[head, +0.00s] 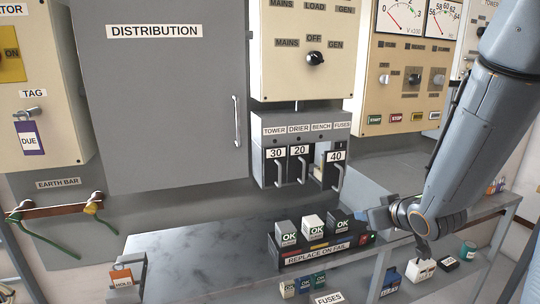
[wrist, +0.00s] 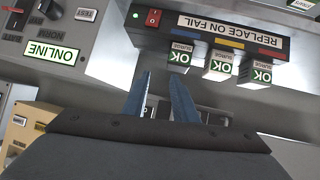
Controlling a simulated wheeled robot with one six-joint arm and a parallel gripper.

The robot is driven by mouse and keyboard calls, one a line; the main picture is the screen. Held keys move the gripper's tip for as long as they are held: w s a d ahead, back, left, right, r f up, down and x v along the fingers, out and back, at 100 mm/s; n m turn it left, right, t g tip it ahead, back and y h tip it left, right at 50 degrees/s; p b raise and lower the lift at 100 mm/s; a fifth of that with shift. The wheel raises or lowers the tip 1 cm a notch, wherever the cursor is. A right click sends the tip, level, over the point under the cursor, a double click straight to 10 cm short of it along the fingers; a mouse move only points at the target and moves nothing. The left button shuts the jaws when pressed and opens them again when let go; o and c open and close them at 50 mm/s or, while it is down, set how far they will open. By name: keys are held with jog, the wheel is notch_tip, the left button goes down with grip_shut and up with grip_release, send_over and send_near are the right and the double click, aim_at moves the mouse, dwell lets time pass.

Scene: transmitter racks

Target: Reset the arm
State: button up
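My arm (head: 480,140) comes down from the upper right of the head view, bent at a grey joint low above the bench. My gripper (head: 374,215) is at its end, pointing left, at the right end of the black "REPLACE ON FAIL" rack (head: 305,258). In the wrist view my gripper (wrist: 160,88) shows two blue fingers with a gap between them and nothing held. The rack also shows there upside down (wrist: 160,38), beyond the fingers. Whether the fingers touch the rack cannot be told.
Three "OK" modules (head: 313,227) stand in the rack. Fuse holders (head: 300,165) with handles stick out above the bench. The bench top (head: 190,250) left of the rack is clear.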

jog(key=s+a+f+m+g, duration=0.1)
jog(key=s+a+g, duration=0.1)
jog(key=s, duration=0.5)
jog(key=s+a+f+m+g+h, duration=0.1)
jog(key=s+a+f+g, duration=0.1)
jog(key=s+g, duration=0.3)
jog(key=s+a+f+m+g, duration=0.1)
jog(key=s+a+g, duration=0.3)
jog(key=s, duration=0.6)
jog(key=shift+s+a+f, duration=0.15)
jog(key=shift+s+f, duration=0.15)
jog(key=shift+f, duration=0.3)
